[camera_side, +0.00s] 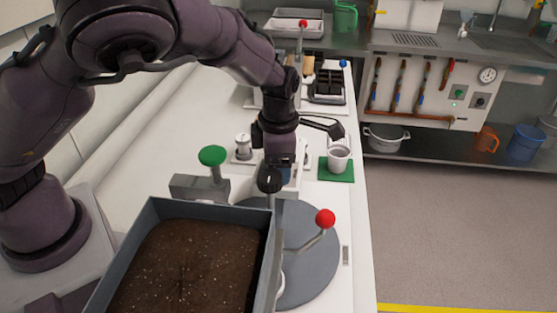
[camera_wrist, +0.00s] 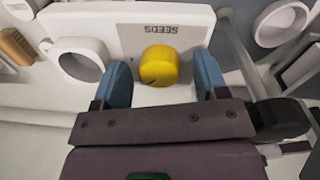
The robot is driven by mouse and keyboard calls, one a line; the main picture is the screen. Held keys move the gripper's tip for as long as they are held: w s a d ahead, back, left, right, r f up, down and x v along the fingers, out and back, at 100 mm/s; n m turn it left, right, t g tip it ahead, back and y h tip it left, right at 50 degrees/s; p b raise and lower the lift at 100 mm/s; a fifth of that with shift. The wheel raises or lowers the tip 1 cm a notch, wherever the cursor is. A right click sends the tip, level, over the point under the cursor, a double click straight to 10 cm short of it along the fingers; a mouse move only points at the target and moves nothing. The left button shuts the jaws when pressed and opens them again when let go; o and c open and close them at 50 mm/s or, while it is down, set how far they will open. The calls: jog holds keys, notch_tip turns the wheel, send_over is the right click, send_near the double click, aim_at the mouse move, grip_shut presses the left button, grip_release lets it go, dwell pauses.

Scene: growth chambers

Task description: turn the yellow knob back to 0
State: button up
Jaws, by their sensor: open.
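The yellow knob (camera_wrist: 158,66) sits on a white panel marked SEEDS (camera_wrist: 130,22), which reads upside down in the wrist view. A small dark mark shows on the knob's lower left edge; I cannot read which number it points to. My gripper (camera_wrist: 161,68) is open, with one blue finger on each side of the knob. Gaps show between the fingers and the knob. In the side view, my gripper (camera_side: 284,174) points down over the white panel, and the knob is hidden there.
A grey tray of soil (camera_side: 151,203) stands in front, with a black knob (camera_side: 269,180) behind it. A red-ball lever (camera_side: 325,218) rises over a round grey plate (camera_side: 322,262). A green knob (camera_side: 212,156) stands left. A white cup (camera_side: 339,158) on a green mat (camera_side: 336,176) stands right.

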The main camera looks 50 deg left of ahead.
jog(key=c, duration=0.9)
jog(key=shift+c, duration=0.2)
jog(key=shift+n, duration=0.3)
jog(key=n, duration=1.1)
jog(key=shift+w+n+g, duration=0.1)
jog(key=shift+n+g, duration=0.2)
jog(key=n, duration=0.7)
jog(key=shift+a, duration=0.15)
jog(key=n, duration=0.3)
jog(key=shift+r+n+h, duration=0.1)
jog(key=shift+n+h, duration=0.2)
jog(key=shift+n, duration=2)
